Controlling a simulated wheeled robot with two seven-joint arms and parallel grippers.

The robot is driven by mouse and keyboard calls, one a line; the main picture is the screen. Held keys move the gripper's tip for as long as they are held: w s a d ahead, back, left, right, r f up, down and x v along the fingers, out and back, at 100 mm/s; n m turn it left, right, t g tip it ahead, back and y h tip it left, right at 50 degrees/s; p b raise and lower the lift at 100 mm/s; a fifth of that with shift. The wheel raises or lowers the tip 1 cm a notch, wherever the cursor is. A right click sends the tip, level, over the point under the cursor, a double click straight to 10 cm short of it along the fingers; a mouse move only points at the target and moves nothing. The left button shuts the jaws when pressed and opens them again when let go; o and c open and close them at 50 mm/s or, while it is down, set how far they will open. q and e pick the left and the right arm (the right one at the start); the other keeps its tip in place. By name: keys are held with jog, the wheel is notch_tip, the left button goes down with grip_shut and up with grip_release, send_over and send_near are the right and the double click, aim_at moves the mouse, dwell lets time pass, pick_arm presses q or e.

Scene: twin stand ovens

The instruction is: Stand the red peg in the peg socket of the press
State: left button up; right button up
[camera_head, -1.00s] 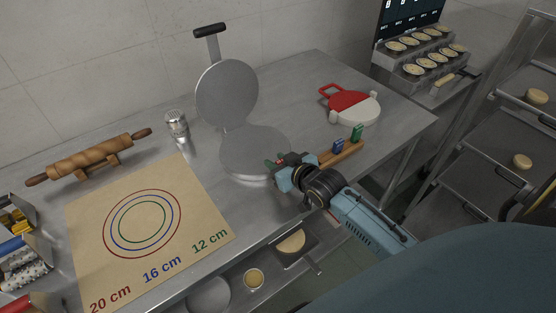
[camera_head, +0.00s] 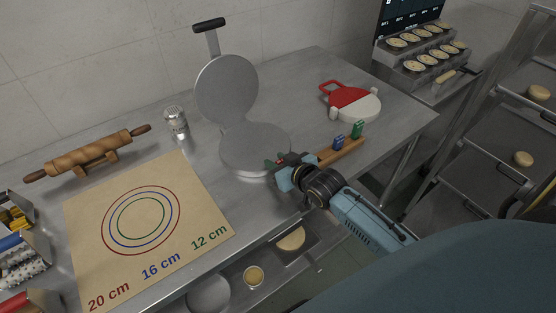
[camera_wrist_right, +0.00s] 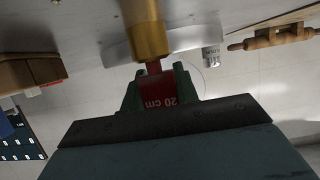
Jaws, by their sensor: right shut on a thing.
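My right gripper (camera_head: 282,165) is at the front right edge of the grey press (camera_head: 240,155), which stands open with its round lid raised. In the right wrist view, which is upside down, its green fingers (camera_wrist_right: 160,95) are shut on the red peg (camera_wrist_right: 160,93), marked "20 cm". The peg's narrow red pin points at the end of the brass peg socket (camera_wrist_right: 146,30). The pin's tip meets the socket's end in the picture; I cannot tell whether it is inside. The head view mostly hides the peg and socket behind the gripper. My left gripper is not in view.
A wooden rack (camera_head: 342,151) with a blue peg (camera_head: 338,142) and a green peg (camera_head: 357,130) lies just right of my gripper. A shaker (camera_head: 176,123), rolling pin (camera_head: 90,155) and ring mat (camera_head: 205,215) are to the left. A red and white item (camera_head: 350,102) is behind.

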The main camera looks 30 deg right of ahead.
jog(key=shift+f, duration=0.45)
jog(key=o, duration=1)
jog(key=shift+r, duration=0.1)
notch_tip(320, 180, up, 7)
jog(key=p, duration=0.7)
jog(key=shift+p, duration=0.3)
